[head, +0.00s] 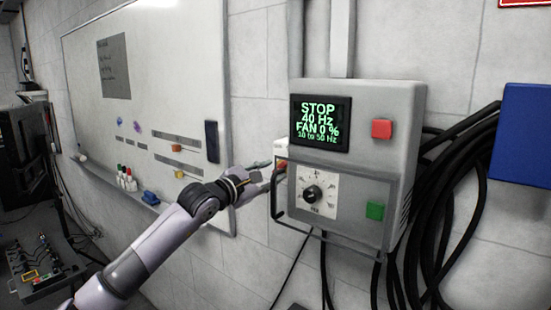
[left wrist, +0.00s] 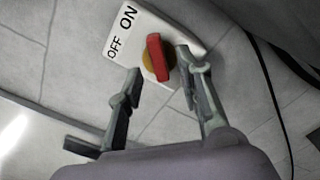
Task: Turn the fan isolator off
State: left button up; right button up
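The fan isolator is a white plate marked ON and OFF (left wrist: 120,47), with a red handle (left wrist: 157,60) on a yellow disc. The handle's upper end lies nearer the ON word than the OFF word. In the head view the isolator (head: 281,148) is partly hidden behind the control box's left edge. My left gripper (left wrist: 159,62) is open, with one finger on each side of the handle; I cannot tell whether either touches it. In the head view my left gripper (head: 267,174) is at the isolator. My right gripper is not in view.
The grey control box (head: 400,110) stands close right of my gripper, with a protruding handle bar (head: 273,195), a dial (head: 313,194), red (head: 381,129) and green (head: 374,211) buttons. Its screen (head: 319,122) reads STOP, 40 Hz, FAN 0 %. A whiteboard (head: 185,60) is left.

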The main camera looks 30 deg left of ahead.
pick_arm(q)
jog(key=shift+w+d+p, duration=0.1)
jog(key=shift+w+p, duration=0.45)
jog(key=shift+w, duration=0.85)
grip_shut()
